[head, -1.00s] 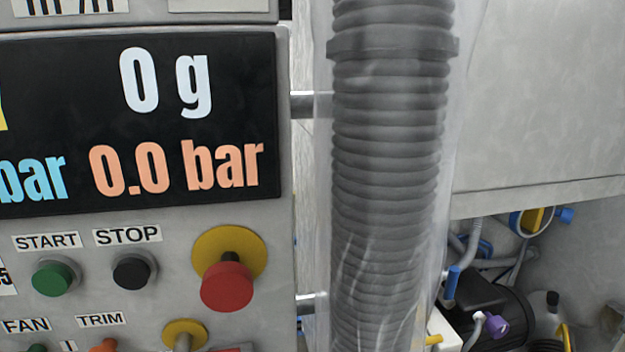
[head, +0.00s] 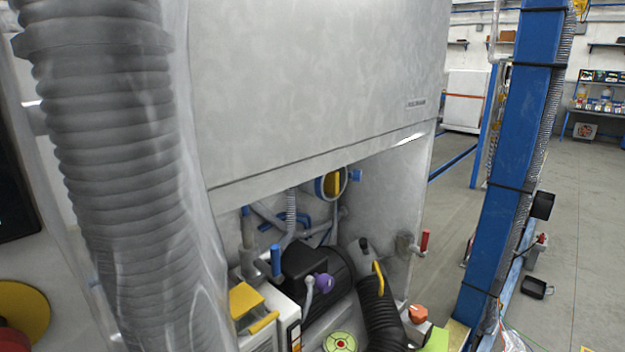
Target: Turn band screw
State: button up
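I cannot make out a band screw in the head view. A thick grey ribbed hose (head: 120,170) in a clear plastic sleeve runs down the left side. A wider collar (head: 95,38) goes around it near the top, and no screw head shows on it. A smaller black ribbed hose (head: 380,318) rises at the bottom middle, with a yellow handle (head: 378,278) beside its upper end. My gripper is not in view.
A large grey cabinet (head: 320,75) overhangs an open bay holding a black motor-like unit (head: 318,270), pipes and a purple knob (head: 324,283). A red handle (head: 424,241) sticks out at the bay's right. A blue post (head: 515,160) stands further right, with open floor (head: 590,230) beyond.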

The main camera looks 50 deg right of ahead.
aim_at(355, 176)
jog(key=z, duration=1.05)
